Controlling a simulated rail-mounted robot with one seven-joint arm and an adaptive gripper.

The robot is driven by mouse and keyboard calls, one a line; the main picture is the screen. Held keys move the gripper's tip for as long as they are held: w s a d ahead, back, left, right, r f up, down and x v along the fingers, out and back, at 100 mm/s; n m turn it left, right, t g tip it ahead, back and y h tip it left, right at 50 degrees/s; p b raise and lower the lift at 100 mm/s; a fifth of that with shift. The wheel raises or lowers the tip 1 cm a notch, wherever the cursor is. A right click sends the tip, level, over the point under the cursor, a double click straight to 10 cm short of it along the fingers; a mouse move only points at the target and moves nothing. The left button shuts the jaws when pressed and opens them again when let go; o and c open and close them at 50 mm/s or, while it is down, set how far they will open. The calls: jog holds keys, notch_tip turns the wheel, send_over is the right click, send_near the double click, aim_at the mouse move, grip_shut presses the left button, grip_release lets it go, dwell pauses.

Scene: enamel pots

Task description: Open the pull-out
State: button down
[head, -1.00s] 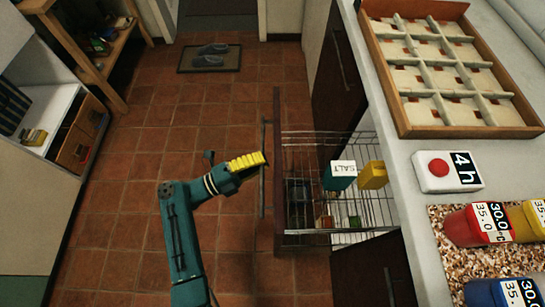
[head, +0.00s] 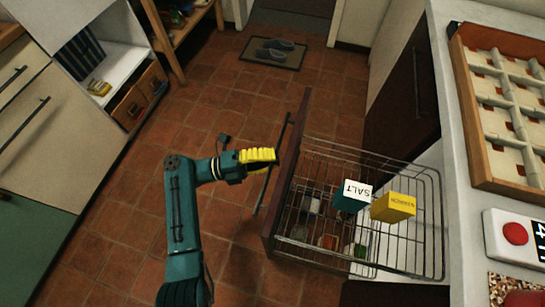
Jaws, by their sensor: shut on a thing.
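The pull-out (head: 285,180) is a dark-fronted unit with a wire basket, standing well out from the counter on the right. Its long dark bar handle (head: 263,193) runs along the outer side of the front. My gripper (head: 270,157), with yellow fingers on a teal arm, is at this handle and shut on it. The basket (head: 400,240) holds a teal-and-white salt box (head: 351,195) and a yellow box (head: 393,208) on its upper level. Several small items sit lower down, partly hidden by the wires. The exact finger contact is too small to see.
A counter (head: 465,210) on the right carries a wooden divided tray (head: 477,125) and a white block with a red button (head: 514,234). Pale cabinets (head: 50,130) stand at the left. The tiled floor (head: 110,225) between is clear. Slippers lie on a mat (head: 270,53) at the back.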

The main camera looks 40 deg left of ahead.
jog(key=c, duration=1.1)
grip_release()
jog(key=shift+w, duration=0.1)
jog(key=shift+a, duration=0.1)
jog(key=v, duration=1.2)
jog(key=shift+f, duration=0.1)
